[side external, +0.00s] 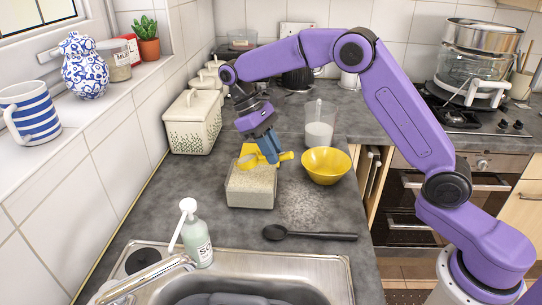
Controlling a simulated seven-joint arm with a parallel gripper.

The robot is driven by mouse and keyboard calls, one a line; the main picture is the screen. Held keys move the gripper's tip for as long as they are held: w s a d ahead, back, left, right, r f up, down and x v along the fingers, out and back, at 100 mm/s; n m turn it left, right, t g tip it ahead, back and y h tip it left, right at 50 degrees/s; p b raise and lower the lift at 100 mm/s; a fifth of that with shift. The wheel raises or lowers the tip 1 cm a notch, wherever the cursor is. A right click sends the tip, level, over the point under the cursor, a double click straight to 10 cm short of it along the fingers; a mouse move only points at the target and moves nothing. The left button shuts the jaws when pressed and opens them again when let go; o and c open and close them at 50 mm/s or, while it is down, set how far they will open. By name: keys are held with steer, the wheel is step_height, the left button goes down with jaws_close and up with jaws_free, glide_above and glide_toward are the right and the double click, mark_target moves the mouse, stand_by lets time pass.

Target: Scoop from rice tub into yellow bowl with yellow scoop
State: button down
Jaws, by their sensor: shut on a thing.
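The clear rice tub (250,197) stands on the grey counter, filled with pale grains. My gripper (270,157) is above the tub's right rear part, shut on the yellow scoop (250,161). The scoop is over the tub; whether its lower part touches the rice, or whether it holds grains, I cannot tell. The yellow bowl (326,168) stands upright just right of the tub. Its visible inside looks bare.
Pale grains (308,207) lie scattered on the counter below the bowl. A black spoon (310,234) lies in front, near the sink (330,275). A soap bottle (197,240) stands at the sink edge. A clear jug (319,125) stands behind the bowl, and a patterned canister (193,125) is back left.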

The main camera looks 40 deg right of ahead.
steer(key=shift+s+d+r+t+y, duration=0.25)
steer(key=shift+s+t, duration=0.2)
steer(key=shift+t, duration=0.25)
steer(key=shift+s+d+r+t+y, duration=0.1)
steer(key=shift+s+r+t+y, duration=0.15)
steer(key=shift+s+t, duration=0.35)
steer(key=shift+s+d+r+t+y, duration=0.2)
steer(key=shift+s+t+y, duration=0.1)
steer(key=shift+t, duration=0.5)
